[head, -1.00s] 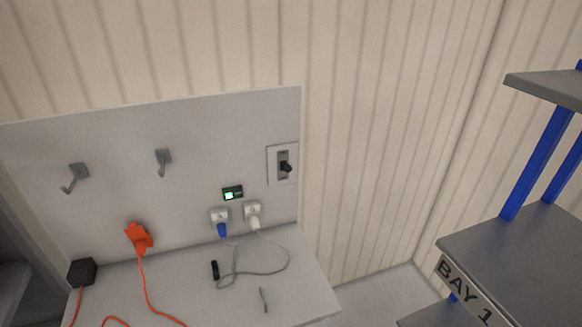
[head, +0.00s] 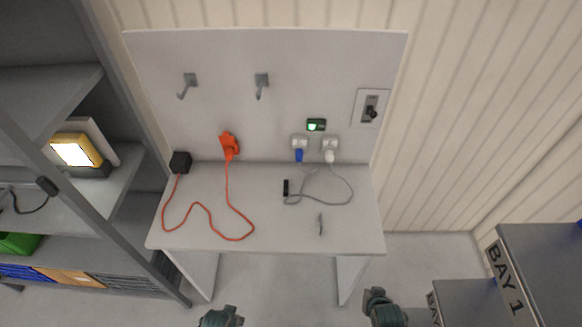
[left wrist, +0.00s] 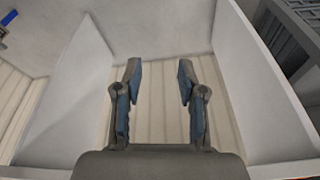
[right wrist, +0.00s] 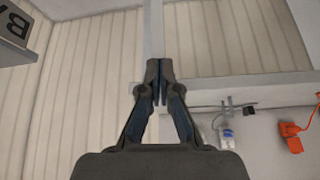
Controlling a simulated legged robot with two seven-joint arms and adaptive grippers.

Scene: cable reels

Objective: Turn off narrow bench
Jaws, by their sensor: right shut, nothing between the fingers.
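The narrow bench (head: 290,240) is white, with an upright back panel (head: 215,60). A wall switch (head: 371,107) with a dark knob sits on a pale plate at the panel's right end; I cannot tell its setting. Blue (head: 298,156) and white (head: 329,156) plugs sit in sockets below. My right gripper (head: 375,293) is low, in front of the bench's right side; in the right wrist view (right wrist: 158,85) its fingers are shut and empty. My left gripper (head: 220,316) is low in front; the left wrist view (left wrist: 158,75) shows it open and empty.
A shelf unit (head: 140,170) stands at left with a lit lamp (head: 75,150). A BAY 1 shelf (head: 545,255) stands at right.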

